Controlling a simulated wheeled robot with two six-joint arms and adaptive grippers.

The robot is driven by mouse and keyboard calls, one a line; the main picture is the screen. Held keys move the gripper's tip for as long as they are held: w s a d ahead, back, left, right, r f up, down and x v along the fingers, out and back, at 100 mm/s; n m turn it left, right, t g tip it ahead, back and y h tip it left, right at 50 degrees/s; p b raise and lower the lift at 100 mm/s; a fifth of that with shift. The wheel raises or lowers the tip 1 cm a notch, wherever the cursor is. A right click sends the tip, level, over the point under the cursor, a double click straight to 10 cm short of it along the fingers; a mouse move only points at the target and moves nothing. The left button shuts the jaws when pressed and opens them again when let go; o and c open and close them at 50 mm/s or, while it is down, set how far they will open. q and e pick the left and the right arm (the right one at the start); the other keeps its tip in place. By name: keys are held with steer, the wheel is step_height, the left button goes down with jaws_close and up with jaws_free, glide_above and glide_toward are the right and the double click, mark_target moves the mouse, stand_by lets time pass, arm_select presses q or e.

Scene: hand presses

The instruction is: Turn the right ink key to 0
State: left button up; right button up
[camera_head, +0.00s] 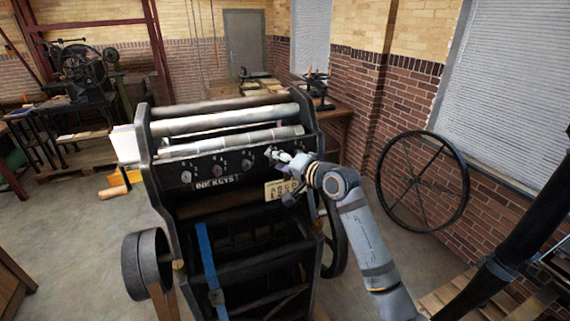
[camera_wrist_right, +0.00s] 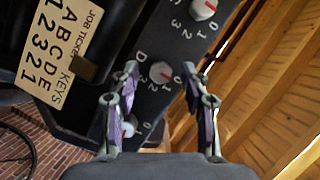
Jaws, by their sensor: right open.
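A dark press holds a row of white ink keys; its panel (camera_head: 232,168) bears an "INK KEYS" label. In the right wrist view, the key beside the letter D (camera_wrist_right: 161,72) has a red mark and numbers around it. Another key (camera_wrist_right: 203,8) sits at the top, and one more (camera_wrist_right: 129,128) is partly hidden behind a finger. My right gripper (camera_head: 278,154) is at the right end of the row. In the wrist view its open fingers (camera_wrist_right: 160,76) appear on either side of the D key; contact cannot be told. My left gripper is not seen.
A job ticket plate (camera_wrist_right: 62,50) with letters A to E over 1 2 3 2 1 is fixed beside the keys. Rollers (camera_head: 225,120) lie above the panel. A large spoked wheel (camera_head: 422,182) leans by the brick wall. Open floor (camera_head: 85,240) lies left.

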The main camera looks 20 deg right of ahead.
steer(key=v, duration=1.1)
steer(key=shift+s, duration=0.3)
steer(key=shift+d, duration=0.2)
